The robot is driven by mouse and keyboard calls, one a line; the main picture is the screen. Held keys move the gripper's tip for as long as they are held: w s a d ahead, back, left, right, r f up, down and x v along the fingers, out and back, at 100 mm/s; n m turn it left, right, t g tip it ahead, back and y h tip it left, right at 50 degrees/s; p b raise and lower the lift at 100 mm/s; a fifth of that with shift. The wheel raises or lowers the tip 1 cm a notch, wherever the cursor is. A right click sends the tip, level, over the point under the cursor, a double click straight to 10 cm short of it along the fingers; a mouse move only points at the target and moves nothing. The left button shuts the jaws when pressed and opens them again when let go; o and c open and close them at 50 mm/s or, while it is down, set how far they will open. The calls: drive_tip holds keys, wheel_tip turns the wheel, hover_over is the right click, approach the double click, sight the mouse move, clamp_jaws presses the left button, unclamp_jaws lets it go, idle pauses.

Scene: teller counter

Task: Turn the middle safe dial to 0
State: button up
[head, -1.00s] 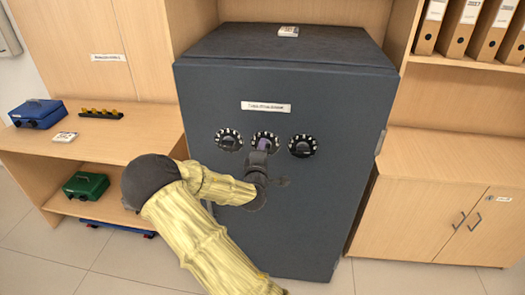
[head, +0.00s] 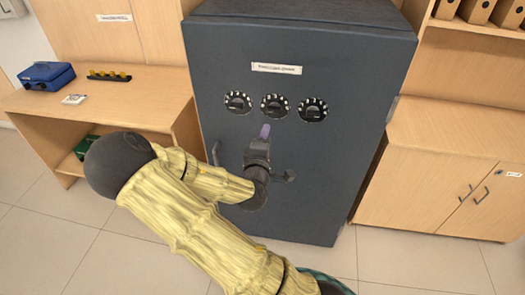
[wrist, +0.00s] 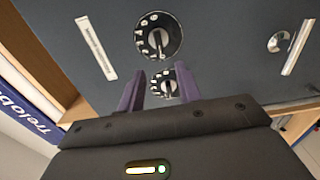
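The dark grey safe (head: 235,60) carries three black dials with white marks in a row on its door: left dial (head: 238,102), middle dial (head: 274,106) and right dial (head: 313,109). The numbers are too small to read in the head view. My gripper (head: 265,131) has its purple fingertips just below the middle dial, apart from it in the picture. In the wrist view my gripper (wrist: 161,90) is open and empty, its two fingers spread. One dial (wrist: 164,84) shows between them and a larger one (wrist: 158,36) above; I cannot tell which of the three these are.
A label plate (head: 277,68) sits above the dials. A spoked handle (head: 285,176) is on the door beside my wrist. A desk (head: 140,100) with a blue cash box (head: 46,76) stands left. A low cabinet (head: 450,165) stands right. The floor in front is open.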

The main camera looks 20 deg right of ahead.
drive_tip(key=p+v, duration=0.5)
drive_tip(key=p, duration=0.4)
drive_tip(key=shift+s+p, duration=0.15)
drive_tip(key=shift+p, duration=0.25)
drive_tip(key=s+a+f+m+g+y, duration=0.4)
drive_tip(key=f+m+g+y, duration=0.1)
drive_tip(key=m+g, duration=0.45)
drive_tip(key=s+a+r+m+g+y, duration=0.1)
drive_tip(key=s+a+r+y, duration=0.1)
drive_tip(key=s+r, duration=0.2)
drive_tip(key=s+a+r+m+g+y, duration=0.1)
drive_tip(key=s+a+r+g+y, duration=0.1)
drive_tip(key=s+r, duration=0.3)
wheel_tip(320, 180, up, 5)
drive_tip(key=shift+f+y, duration=0.15)
drive_tip(key=shift+y, duration=0.25)
